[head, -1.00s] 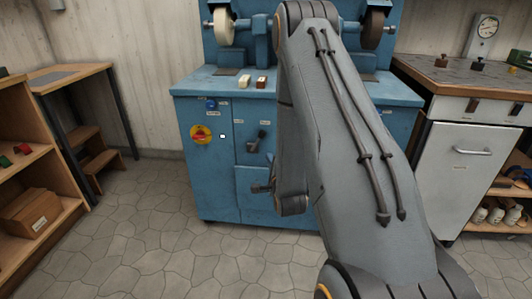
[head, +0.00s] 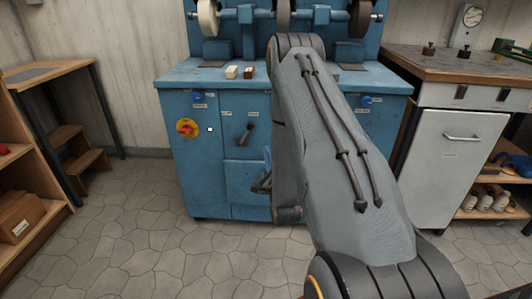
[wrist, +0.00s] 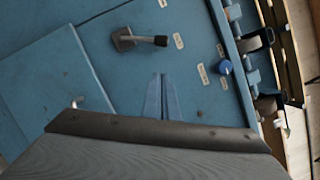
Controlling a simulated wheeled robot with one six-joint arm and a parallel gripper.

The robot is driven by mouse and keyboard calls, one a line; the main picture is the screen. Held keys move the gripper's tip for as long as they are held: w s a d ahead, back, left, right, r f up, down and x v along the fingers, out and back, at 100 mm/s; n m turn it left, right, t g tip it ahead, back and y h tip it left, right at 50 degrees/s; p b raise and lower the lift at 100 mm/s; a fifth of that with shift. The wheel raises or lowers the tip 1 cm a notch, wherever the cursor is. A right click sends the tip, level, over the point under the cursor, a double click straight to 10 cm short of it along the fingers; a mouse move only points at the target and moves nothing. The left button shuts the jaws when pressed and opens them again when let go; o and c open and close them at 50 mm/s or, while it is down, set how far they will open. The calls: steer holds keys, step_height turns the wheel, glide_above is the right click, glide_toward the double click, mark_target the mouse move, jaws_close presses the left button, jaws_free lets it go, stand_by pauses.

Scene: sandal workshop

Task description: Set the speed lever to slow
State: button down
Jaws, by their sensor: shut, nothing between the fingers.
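The speed lever is a short metal arm with a black knob on a grey base, on the blue machine's front. In the head view the lever (head: 247,132) leans up and slightly right. In the wrist view the lever (wrist: 143,40) lies ahead of my fingertips, its knob pointing right. Small labels beside it are too small to read. My gripper (wrist: 162,78) is shut and empty, apart from the lever.
The blue machine (head: 205,185) also carries a red and yellow switch (head: 188,128) and a blue knob (head: 197,98). A workbench with a white door (head: 455,145) stands at right, shelves (head: 50,215) at left. The stone floor (head: 150,245) in front is clear.

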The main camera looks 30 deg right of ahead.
mark_target(246, 134)
steer(key=w+r, duration=0.1)
steer(key=w, duration=0.2)
steer(key=w+r, duration=0.1)
steer(key=w, duration=0.2)
steer(key=w+r+b, duration=0.1)
steer(key=w, duration=0.3)
steer(key=shift+w+d, duration=0.1)
steer(key=shift+d, duration=0.3)
steer(key=shift+d+r, duration=0.1)
